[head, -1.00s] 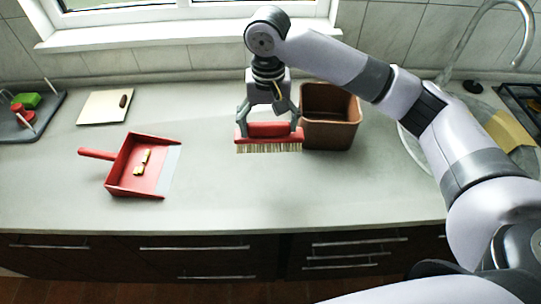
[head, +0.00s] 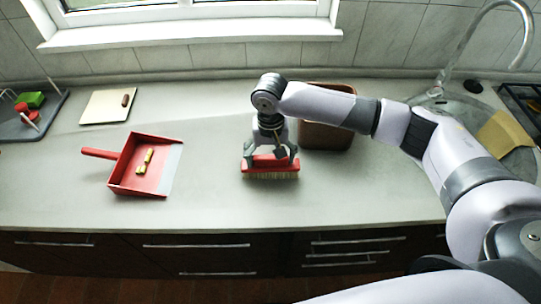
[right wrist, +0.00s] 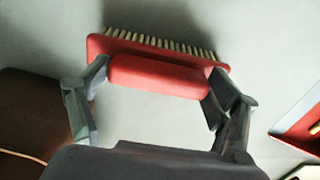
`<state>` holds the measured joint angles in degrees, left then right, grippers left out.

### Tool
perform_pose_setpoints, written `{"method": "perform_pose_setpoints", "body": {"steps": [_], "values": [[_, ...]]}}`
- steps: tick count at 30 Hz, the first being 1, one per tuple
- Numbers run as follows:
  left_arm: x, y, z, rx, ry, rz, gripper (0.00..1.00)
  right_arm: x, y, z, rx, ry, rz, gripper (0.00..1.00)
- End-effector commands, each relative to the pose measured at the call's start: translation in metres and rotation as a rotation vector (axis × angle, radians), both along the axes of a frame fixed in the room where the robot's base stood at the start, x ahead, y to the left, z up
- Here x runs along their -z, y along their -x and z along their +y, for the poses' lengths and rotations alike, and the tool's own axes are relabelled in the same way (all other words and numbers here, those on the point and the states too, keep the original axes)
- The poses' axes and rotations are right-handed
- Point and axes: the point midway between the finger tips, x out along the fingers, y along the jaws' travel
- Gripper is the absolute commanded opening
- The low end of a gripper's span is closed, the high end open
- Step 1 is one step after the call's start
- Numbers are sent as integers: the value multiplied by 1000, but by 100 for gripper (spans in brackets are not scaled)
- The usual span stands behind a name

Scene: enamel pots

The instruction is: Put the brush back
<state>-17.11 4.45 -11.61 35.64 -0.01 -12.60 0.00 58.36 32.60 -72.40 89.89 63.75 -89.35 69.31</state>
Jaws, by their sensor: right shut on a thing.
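The red brush (head: 270,167) with pale bristles is in the middle of the counter in the head view, bristles toward the front and down. My right gripper (head: 270,155) is shut on it, one finger at each end of its red grip. In the right wrist view the brush (right wrist: 158,75) lies between the two fingers (right wrist: 155,95), bristles at the far edge. It is low over the counter; I cannot tell whether the bristles touch it. My left gripper is not in view.
A brown bin (head: 327,135) stands just behind and right of the brush, partly hidden by my arm. A red dustpan (head: 125,178) with yellowish bits (head: 145,161) lies to the left. A cutting board (head: 103,108) lies at the back left. The front counter is clear.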

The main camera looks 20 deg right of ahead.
Motion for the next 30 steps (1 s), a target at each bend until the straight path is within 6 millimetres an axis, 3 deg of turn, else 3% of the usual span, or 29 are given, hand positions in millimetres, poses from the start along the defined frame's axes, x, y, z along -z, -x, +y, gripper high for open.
{"method": "perform_pose_setpoints", "body": {"steps": [5,6,13,25,30], "values": [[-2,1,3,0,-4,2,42,2,0,0,0,0,0,55],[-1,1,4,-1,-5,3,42,2,0,0,0,0,-1,85],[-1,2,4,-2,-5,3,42,2,0,0,0,0,0,100],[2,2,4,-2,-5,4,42,-1,0,0,0,0,-1,100],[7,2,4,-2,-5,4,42,-25,-1,1,-1,-2,-5,100]]}}
